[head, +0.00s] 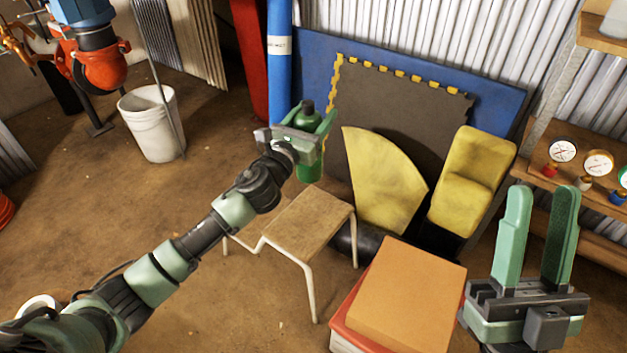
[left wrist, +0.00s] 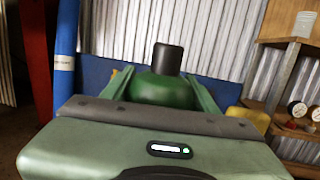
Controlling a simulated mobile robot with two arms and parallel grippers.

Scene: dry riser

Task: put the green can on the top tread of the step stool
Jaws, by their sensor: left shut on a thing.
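The green can (head: 307,119) has a dark cap and is upright between the fingers of my left gripper (head: 318,130), which is shut on it. In the left wrist view the can (left wrist: 165,88) stands beyond the gripper body, its lower part hidden. The step stool has a wooden top tread (head: 308,220) and pale metal legs. In the head view the held can appears just above the tread's far edge; I cannot tell the exact gap. My right gripper (head: 537,240) is open and empty at the lower right.
An orange box (head: 408,295) on a red one stands right of the stool. Yellow pieces (head: 385,180) and a dark mat (head: 395,120) lean behind it. A white bucket (head: 150,122) stands at the left. Gauges (head: 563,150) sit on a shelf at the right.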

